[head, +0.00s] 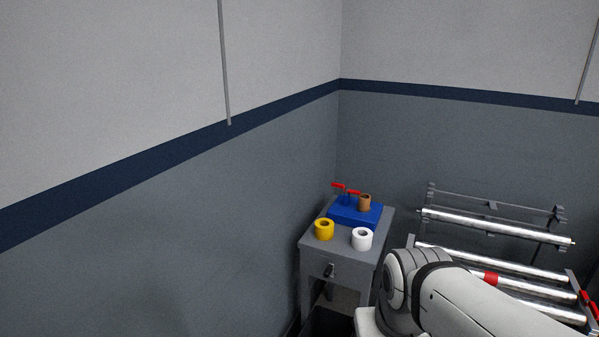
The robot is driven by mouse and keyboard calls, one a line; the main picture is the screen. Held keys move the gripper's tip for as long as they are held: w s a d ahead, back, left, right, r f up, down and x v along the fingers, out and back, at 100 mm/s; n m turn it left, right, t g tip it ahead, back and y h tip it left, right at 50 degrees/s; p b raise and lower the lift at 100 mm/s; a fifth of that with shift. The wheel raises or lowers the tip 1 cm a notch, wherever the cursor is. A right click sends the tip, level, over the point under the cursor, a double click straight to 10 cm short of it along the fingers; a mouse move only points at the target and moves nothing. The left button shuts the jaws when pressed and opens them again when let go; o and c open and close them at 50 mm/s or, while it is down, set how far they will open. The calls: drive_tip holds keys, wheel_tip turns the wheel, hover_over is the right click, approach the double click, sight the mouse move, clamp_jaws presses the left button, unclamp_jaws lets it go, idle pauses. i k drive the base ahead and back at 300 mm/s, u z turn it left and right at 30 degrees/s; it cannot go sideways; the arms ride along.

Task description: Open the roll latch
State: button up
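A rack of shiny metal rollers (495,263) stands at the right, partly hidden behind my white arm. A small red part (588,299) sits at the rack's right end, cut off by the picture edge. It may be the roll latch, but I cannot tell whether it is open or closed. My arm crosses the bottom right, and my gripper is out of view.
A grey side table (340,258) with a drawer stands in the corner. It carries a yellow roll (324,230), a white roll (362,239) and a blue base (356,211) with a brown roll (364,202) and a red handle (345,187). Walls close off the left and back.

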sight(347, 190)
drive_tip(key=u, duration=0.1)
drive_tip(key=i, duration=1.4)
drive_tip(key=z, duration=0.6)
drive_tip(key=k, duration=0.7)
drive_tip(key=z, duration=0.15)
drive_tip(key=i, duration=0.8)
drive_tip(key=u, duration=0.1)
